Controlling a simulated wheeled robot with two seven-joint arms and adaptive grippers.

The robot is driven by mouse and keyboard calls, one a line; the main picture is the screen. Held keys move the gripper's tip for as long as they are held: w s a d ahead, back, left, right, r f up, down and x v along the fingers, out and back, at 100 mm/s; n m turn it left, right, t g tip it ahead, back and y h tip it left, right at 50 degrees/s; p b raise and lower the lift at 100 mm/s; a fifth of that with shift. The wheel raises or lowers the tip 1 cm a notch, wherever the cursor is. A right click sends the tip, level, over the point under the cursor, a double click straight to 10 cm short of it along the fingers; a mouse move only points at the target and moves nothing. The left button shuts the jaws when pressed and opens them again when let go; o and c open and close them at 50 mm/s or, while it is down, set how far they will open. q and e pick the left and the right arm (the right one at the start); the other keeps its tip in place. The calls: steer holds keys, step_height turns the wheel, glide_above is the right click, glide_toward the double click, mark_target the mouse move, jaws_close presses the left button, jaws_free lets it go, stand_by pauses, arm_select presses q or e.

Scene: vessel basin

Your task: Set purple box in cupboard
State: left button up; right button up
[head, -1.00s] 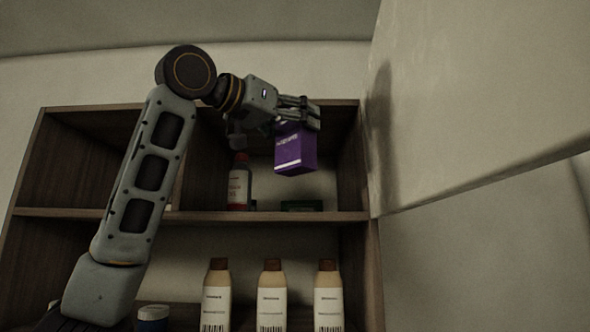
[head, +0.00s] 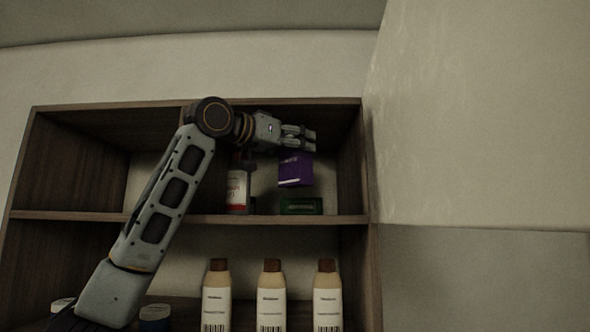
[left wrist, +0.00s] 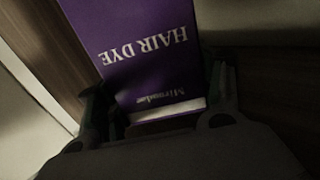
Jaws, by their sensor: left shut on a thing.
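The purple box (head: 295,169) hangs from my left gripper (head: 306,140), inside or just in front of the upper right compartment of the wooden cupboard (head: 270,219). My left gripper is shut on its upper end, and its lower end is clear of the shelf. In the left wrist view the box (left wrist: 140,50) lies between the two fingers, with "HAIR DYE" lettering upside down. My right gripper is not in view.
A white-labelled bottle (head: 237,190) stands left of the box in the same compartment. A green box (head: 302,206) lies on the shelf below the purple box. Several tan bottles, including one in the middle (head: 271,297), stand on the lower shelf.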

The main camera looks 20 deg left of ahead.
mark_target(288, 170)
arm_select(q)
steer(key=shift+f, duration=1.45)
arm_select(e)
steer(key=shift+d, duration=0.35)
arm_select(q)
steer(key=shift+f, duration=1.2)
steer(key=shift+w+a+f+p, duration=0.1)
steer(key=shift+w+f+p, duration=0.05)
steer(key=shift+f+p, duration=0.4)
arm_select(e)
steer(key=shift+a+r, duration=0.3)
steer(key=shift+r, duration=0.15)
arm_select(q)
steer(key=shift+f, duration=0.15)
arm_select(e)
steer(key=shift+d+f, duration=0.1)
arm_select(q)
steer(key=o, duration=0.8)
steer(key=shift+o, duration=0.2)
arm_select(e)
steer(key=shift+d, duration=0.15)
